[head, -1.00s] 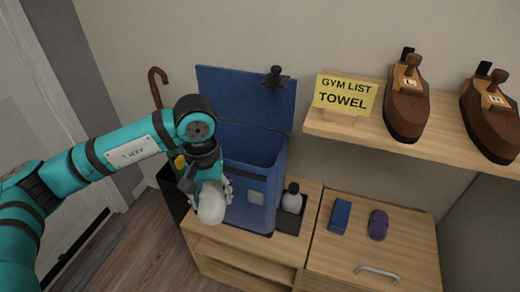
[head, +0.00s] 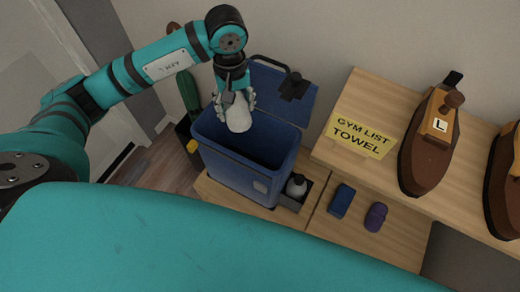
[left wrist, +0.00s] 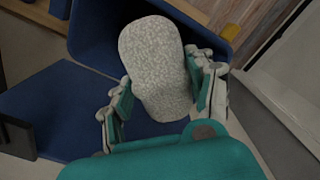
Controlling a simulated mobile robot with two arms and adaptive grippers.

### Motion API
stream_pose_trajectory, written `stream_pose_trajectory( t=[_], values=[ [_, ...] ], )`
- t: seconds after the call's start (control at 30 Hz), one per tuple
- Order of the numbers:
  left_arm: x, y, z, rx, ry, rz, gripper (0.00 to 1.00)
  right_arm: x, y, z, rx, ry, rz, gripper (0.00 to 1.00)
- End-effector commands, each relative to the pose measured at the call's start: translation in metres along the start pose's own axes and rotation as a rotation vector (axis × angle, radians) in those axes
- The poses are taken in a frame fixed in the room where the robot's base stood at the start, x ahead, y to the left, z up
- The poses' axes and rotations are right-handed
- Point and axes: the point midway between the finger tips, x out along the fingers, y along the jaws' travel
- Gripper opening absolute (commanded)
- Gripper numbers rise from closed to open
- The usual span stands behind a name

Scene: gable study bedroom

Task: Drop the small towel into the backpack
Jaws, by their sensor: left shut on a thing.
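The small towel is a pale grey, speckled roll (head: 238,111), held in my left gripper (head: 237,98). My left gripper is shut on it, above the open top of the blue backpack (head: 238,179). The backpack stands upright with its flap (head: 284,87) folded back toward the wall. In the left wrist view the towel (left wrist: 156,68) sits between the two fingers (left wrist: 160,95), with the backpack's blue rim (left wrist: 92,45) around and behind it. The inside bottom of the backpack is mostly hidden. My right gripper is not in view.
A bottle (head: 296,186) stands in a dark holder right of the backpack. A blue item (head: 341,200) and a purple item (head: 375,217) lie on the cabinet.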

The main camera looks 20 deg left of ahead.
Motion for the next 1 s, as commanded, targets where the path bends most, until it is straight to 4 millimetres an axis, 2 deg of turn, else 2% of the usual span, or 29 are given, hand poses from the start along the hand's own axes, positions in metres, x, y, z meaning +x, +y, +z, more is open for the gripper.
stream_pose_trajectory(
  t=[0.1, 0.3, 0.73, 0.77, 0.97, 1.0],
  values=[
    [0.019, 0.0, 0.0, 0.001, -0.002, -0.001, 0.22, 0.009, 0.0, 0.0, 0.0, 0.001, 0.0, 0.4],
    [0.038, 0.001, 0.0, 0.001, 0.0, 0.002, 0.22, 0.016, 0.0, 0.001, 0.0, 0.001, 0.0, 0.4],
    [0.045, 0.0, -0.001, 0.002, 0.002, 0.002, 0.22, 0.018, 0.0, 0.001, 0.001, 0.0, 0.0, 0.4],
    [0.045, 0.0, -0.001, 0.002, 0.002, 0.002, 0.57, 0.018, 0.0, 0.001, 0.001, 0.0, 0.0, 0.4],
    [0.045, 0.0, 0.0, 0.002, 0.002, 0.002, 0.83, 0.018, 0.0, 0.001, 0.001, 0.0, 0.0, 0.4],
    [0.045, 0.0, 0.0, 0.002, 0.002, 0.001, 0.83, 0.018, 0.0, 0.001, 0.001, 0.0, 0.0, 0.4]
  ],
)
